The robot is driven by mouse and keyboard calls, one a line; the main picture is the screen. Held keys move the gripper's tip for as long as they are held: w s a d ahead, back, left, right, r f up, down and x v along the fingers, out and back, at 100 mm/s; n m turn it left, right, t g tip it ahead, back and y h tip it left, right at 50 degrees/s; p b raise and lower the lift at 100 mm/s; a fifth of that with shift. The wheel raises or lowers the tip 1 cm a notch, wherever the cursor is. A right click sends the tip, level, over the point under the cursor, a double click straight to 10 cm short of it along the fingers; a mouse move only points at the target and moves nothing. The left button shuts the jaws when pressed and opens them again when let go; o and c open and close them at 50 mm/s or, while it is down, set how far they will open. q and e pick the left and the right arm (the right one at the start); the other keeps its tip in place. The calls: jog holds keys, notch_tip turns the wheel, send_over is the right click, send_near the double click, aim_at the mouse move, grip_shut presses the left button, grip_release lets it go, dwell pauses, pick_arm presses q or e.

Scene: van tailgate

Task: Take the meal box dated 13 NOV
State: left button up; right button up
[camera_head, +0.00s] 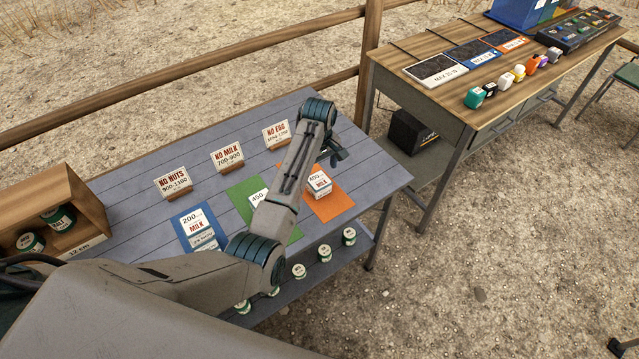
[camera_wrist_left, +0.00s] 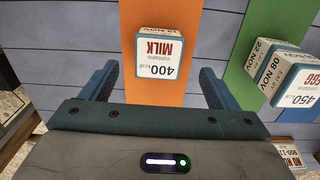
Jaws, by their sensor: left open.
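A box marked 200, MILK (camera_head: 195,222) is on the blue mat. My left gripper (camera_head: 337,152) is open above the orange mat, its fingers either side of the 400 box in the wrist view.
Signs NO NUTS (camera_head: 173,180), NO MILK (camera_head: 227,154) and NO EGG (camera_head: 276,133) stand behind the mats. A wooden crate (camera_head: 90,195) with cans is at left. Several cans stand on the lower shelf (camera_head: 310,285). A second table (camera_head: 450,105) is at upper right.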

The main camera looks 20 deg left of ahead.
aim_at(319, 180)
pick_arm(q)
jog(key=shift+w+f, duration=0.1)
jog(key=shift+f, duration=0.6)
notch_tip(319, 180, down, 4)
jog(key=shift+f+p, duration=0.15)
jog(key=shift+p, duration=0.7)
jog(key=shift+f, duration=0.2)
jog(key=c, duration=1)
jog(key=shift+c, duration=0.7)
pick_arm(e)
jog(key=shift+w+d+r, duration=0.1)
jog(key=shift+w+r, duration=0.15)
jog(key=shift+r, duration=0.2)
jog(key=shift+w+d+r, duration=0.1)
jog(key=shift+w+r, duration=0.15)
jog(key=shift+r, duration=0.2)
pick_arm(q)
jog(key=shift+r, duration=0.1)
